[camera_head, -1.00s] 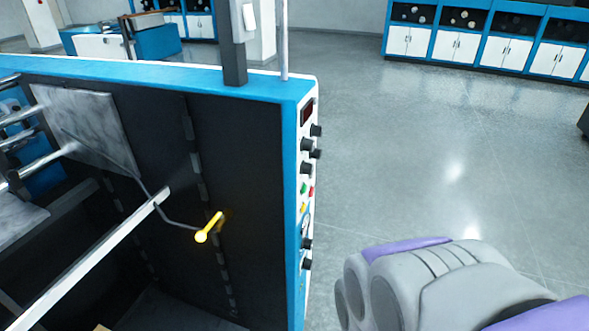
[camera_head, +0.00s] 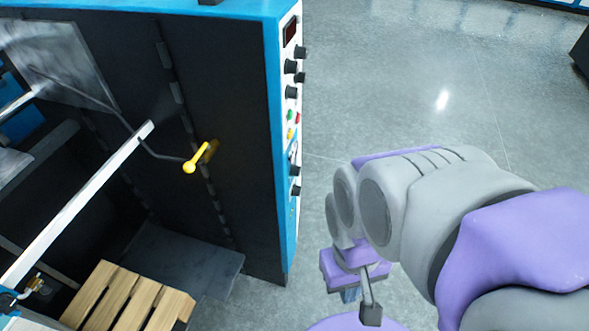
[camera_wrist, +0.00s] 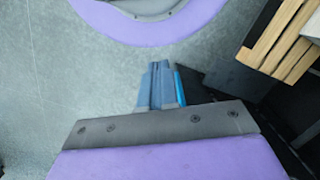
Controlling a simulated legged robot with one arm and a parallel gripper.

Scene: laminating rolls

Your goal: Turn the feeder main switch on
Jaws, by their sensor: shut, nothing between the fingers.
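The control panel (camera_head: 291,115) is on the narrow white, blue-edged end face of the machine, seen at a steep angle in the head view. The panel's controls do not show there.
The machine's dark inner wall bears a yellow-ended handle (camera_head: 190,165). A white bar (camera_head: 80,200) crosses its open bay. A wooden pallet (camera_head: 130,298) lies at the lower left, also in the wrist view (camera_wrist: 270,35). Grey floor (camera_head: 430,90) right of the machine is clear.

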